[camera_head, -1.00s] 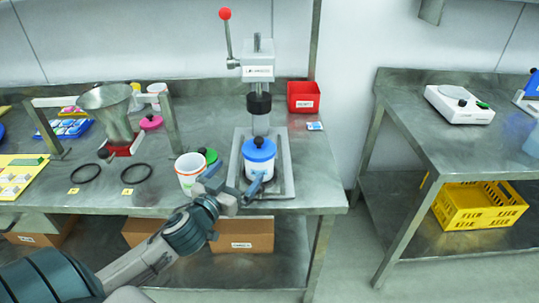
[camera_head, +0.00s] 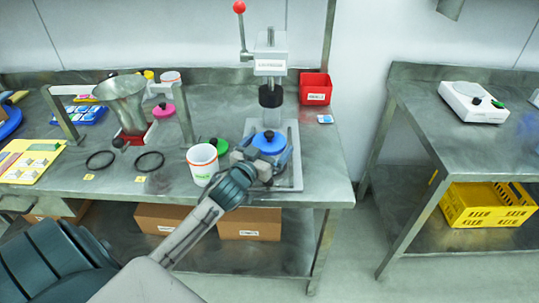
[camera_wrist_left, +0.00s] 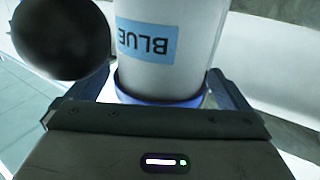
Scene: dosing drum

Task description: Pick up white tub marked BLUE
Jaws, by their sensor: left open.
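The white tub with the blue lid (camera_head: 269,141) stands upright on the base plate of the lever press, below its ram. In the left wrist view the tub (camera_wrist_left: 170,45) fills the upper middle, with its blue label reading BLUE upside down. My left gripper (camera_head: 264,160) is open, with one finger on each side of the tub near its lid. The gripper hides most of the tub's body in the head view. I cannot tell whether the fingers touch it. My right gripper is not in view.
The press (camera_head: 271,68) rises right behind the tub, with its red-knobbed lever at left. An open white cup (camera_head: 202,163) and a green lid (camera_head: 219,146) are close left of my gripper. A red bin (camera_head: 315,89) stands at back right. A metal funnel (camera_head: 124,100) is farther left.

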